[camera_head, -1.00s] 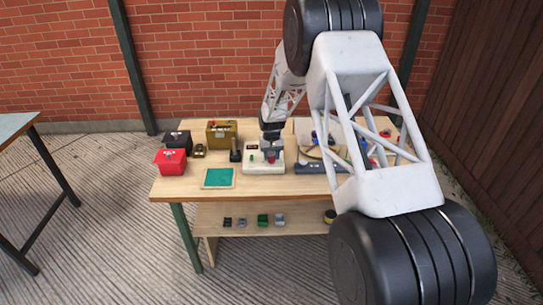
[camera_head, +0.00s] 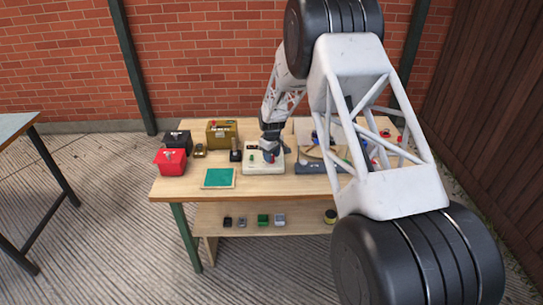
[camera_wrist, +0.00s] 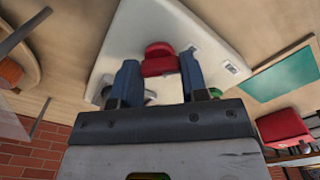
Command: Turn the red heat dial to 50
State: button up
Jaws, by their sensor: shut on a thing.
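The white control box (camera_head: 262,169) sits on the wooden table, below my gripper (camera_head: 271,146). In the wrist view the red heat dial (camera_wrist: 160,62) stands on the pale face of this box (camera_wrist: 125,40). The two blue-grey fingers of my gripper (camera_wrist: 159,72) are on either side of the dial and shut on it. The dial's far part shows beyond the fingertips. A green part (camera_wrist: 215,92) shows beside the right finger. My gripper hides most of the dial and the box's display in the head view, so no setting can be read.
A green pad (camera_head: 219,178) lies left of the box. A red box (camera_head: 171,161), a black box (camera_head: 178,140) and an olive case (camera_head: 221,132) stand further left and behind. A dark grey device (camera_head: 315,167) is close on the right. Small items sit on the lower shelf.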

dwell(0.3)
jog(key=o, duration=0.9)
jog(key=shift+r, duration=0.1)
jog(key=shift+r, duration=3.85)
